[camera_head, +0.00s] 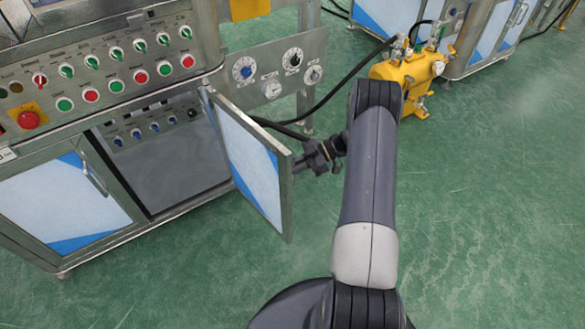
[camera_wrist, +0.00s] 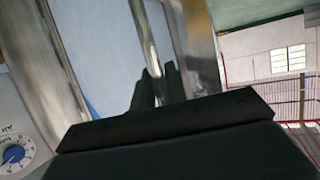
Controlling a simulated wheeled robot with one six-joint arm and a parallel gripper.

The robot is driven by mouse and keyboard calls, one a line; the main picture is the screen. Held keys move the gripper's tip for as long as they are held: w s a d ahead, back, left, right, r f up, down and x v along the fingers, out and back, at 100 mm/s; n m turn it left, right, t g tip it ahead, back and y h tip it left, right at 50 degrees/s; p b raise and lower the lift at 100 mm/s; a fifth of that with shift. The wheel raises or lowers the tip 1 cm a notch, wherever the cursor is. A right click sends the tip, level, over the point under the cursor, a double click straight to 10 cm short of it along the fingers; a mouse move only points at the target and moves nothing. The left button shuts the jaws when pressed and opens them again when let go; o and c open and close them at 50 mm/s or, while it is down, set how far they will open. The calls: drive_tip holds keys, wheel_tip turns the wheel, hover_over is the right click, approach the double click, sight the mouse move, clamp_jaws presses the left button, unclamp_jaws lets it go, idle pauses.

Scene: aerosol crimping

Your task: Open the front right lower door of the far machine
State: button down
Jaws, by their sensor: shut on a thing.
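The door (camera_head: 252,165) is swung wide open on the front right of the machine's lower cabinet (camera_head: 160,160). It has a metal frame and a blue and white panel. My gripper (camera_head: 305,165) is at the far side of the door's free edge, partly hidden behind it. In the wrist view the dark fingers (camera_wrist: 158,88) are close together on the upright metal handle (camera_wrist: 146,40) of the door, with the door panel (camera_wrist: 95,45) behind. The fingertips' contact is partly hidden by the gripper body.
A control panel (camera_head: 110,75) with buttons and switches sits above the cabinet. The left lower door (camera_head: 65,205) is closed. A gauge panel (camera_head: 275,70) stands right of the machine. A yellow unit (camera_head: 405,75) stands behind my arm. Green floor (camera_head: 490,200) is clear at right.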

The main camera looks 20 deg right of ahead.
drive_tip(key=shift+d, duration=0.2)
drive_tip(key=c, duration=1.5)
unclamp_jaws()
drive_tip(key=shift+o, duration=0.2)
drive_tip(key=w+p+v, duration=0.1)
drive_tip(key=v, duration=0.9)
drive_tip(key=shift+s+d, duration=0.35)
drive_tip(key=shift+s, duration=0.15)
